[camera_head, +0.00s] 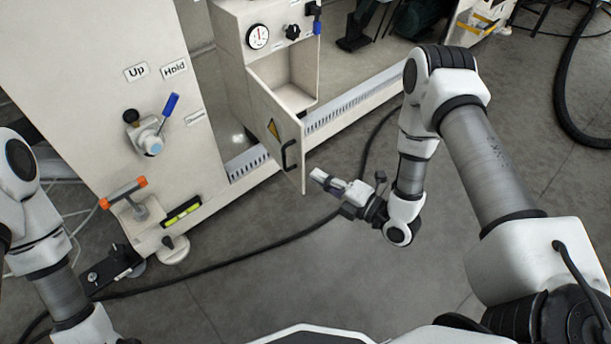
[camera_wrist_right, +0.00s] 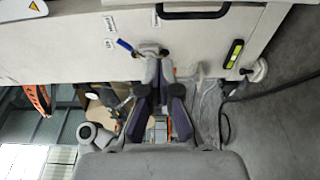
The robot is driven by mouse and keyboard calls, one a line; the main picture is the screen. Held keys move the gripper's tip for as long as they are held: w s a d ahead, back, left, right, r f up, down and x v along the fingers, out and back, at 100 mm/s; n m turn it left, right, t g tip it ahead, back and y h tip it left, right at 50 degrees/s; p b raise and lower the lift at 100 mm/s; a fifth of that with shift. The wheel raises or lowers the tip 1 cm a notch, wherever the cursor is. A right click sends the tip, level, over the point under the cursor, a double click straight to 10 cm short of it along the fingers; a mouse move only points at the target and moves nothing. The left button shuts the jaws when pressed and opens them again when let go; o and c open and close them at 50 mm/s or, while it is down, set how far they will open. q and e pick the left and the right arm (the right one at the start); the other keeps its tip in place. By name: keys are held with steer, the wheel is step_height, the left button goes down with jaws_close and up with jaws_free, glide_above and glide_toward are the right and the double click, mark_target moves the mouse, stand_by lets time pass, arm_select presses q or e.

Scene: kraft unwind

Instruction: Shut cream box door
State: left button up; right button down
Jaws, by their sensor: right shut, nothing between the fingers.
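The cream box (camera_head: 235,18) stands at the upper middle of the head view, its compartment (camera_head: 290,82) exposed. Its door (camera_head: 264,112) stands open, swung outward toward me. The door has a yellow warning triangle and a black handle (camera_head: 290,155). My right gripper (camera_head: 320,176) is shut and empty, just right of the door's lower free edge and apparently apart from it. In the right wrist view, the shut fingers (camera_wrist_right: 160,78) point toward cream panels, with a black handle (camera_wrist_right: 193,14) at the top edge. My left arm shows at the left edge; its gripper is out of frame.
A tall cream panel (camera_head: 90,60) with a blue-handled lever (camera_head: 160,125) stands left of the box. An orange-handled clamp (camera_head: 125,192) and a level (camera_head: 182,212) sit low on it. A black cable crosses the floor; the grey floor right of the door is mostly clear.

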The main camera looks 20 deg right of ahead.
mark_target(304, 152)
steer(key=w+b, duration=0.1)
steer(key=w, duration=0.1)
steer(key=w+a+b, duration=0.1)
steer(key=w+b, duration=0.1)
steer(key=w, duration=0.1)
steer(key=w+b, duration=0.1)
steer(key=w, duration=0.2)
steer(key=shift+w+a+r, duration=0.1)
steer(key=shift+w+a, duration=0.05)
steer(key=shift+a, duration=0.15)
steer(key=shift+d+r, duration=0.1)
steer(key=shift+d, duration=0.1)
